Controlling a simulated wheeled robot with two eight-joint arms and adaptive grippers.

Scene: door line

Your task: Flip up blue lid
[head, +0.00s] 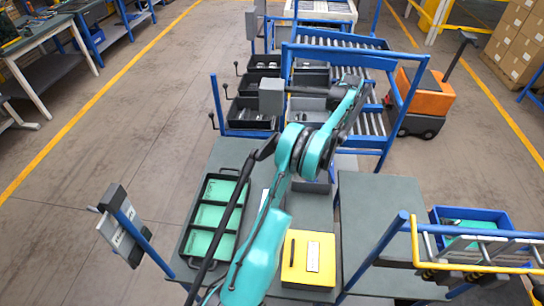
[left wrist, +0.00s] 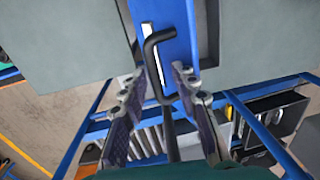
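In the left wrist view, the blue lid (left wrist: 182,22) shows at the top, with a black bar handle (left wrist: 150,52) and a white label strip beside it. My left gripper (left wrist: 166,74) is open, one finger on each side of the handle's lower end. I cannot tell whether either finger touches the handle. In the head view I cannot make out the blue lid or my left gripper; my teal arm crosses the middle and hides part of the table. My right gripper is not in view.
A yellow lid (head: 296,270) with a black handle lies on the grey table. A black tray with green compartments (head: 205,215) is left of it. A blue bin (head: 470,214) stands at the right. Behind are blue-framed rollers (head: 330,61), black bins (head: 250,112) and an orange cart (head: 430,95).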

